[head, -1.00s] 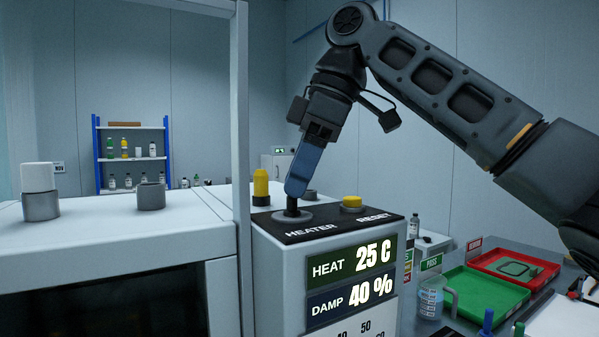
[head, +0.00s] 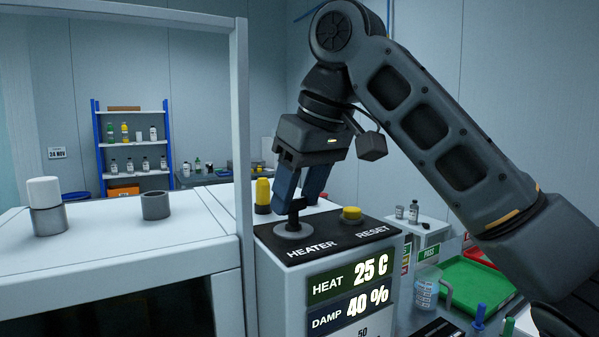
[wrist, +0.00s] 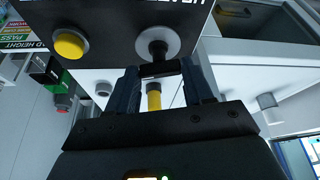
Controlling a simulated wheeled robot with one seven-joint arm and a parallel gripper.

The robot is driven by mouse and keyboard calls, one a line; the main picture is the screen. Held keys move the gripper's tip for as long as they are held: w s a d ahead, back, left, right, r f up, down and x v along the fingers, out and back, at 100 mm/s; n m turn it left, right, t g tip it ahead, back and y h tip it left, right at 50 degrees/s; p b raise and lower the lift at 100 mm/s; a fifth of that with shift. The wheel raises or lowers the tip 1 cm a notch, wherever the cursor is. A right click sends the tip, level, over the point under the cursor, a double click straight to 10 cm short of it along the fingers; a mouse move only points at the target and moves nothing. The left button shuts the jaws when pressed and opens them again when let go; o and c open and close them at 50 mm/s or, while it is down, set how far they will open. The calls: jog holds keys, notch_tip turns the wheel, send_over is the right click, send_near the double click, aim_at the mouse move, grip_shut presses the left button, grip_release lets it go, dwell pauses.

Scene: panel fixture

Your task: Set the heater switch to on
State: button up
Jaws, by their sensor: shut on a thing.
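The heater switch (head: 293,228) is a black lever on a round grey base, on the black top of the control box beside the white "HEATER" label. In the wrist view its round base (wrist: 158,42) and the black bar of its handle show between my fingers. My gripper (head: 298,203) points down from above, its two blue-grey fingers shut on the handle. In the wrist view my gripper (wrist: 161,76) has a finger on each side of the bar. The fingers partly hide the lever in the head view, and I cannot tell which setting it is at.
A yellow reset button (head: 351,214) sits right of the switch, and a yellow-topped post (head: 262,192) stands behind it. The control box (head: 275,285) reads HEAT 25 C and DAMP 40 %. A pale frame post (head: 242,150) stands close on the left.

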jog(key=shift+m+t+h+p, duration=0.3)
jog(key=shift+m+h+p, duration=0.2)
jog(key=shift+m+p, duration=0.8)
jog(key=shift+s+m, duration=0.1)
jog(key=shift+m, duration=0.2)
jog(key=o, duration=1)
jog(key=shift+a, duration=0.1)
jog(key=shift+o, duration=0.2)
jog(key=v, duration=0.7)
jog(key=shift+r+b, duration=0.35)
jog(key=shift+b, duration=0.05)
jog(key=shift+s, duration=0.25)
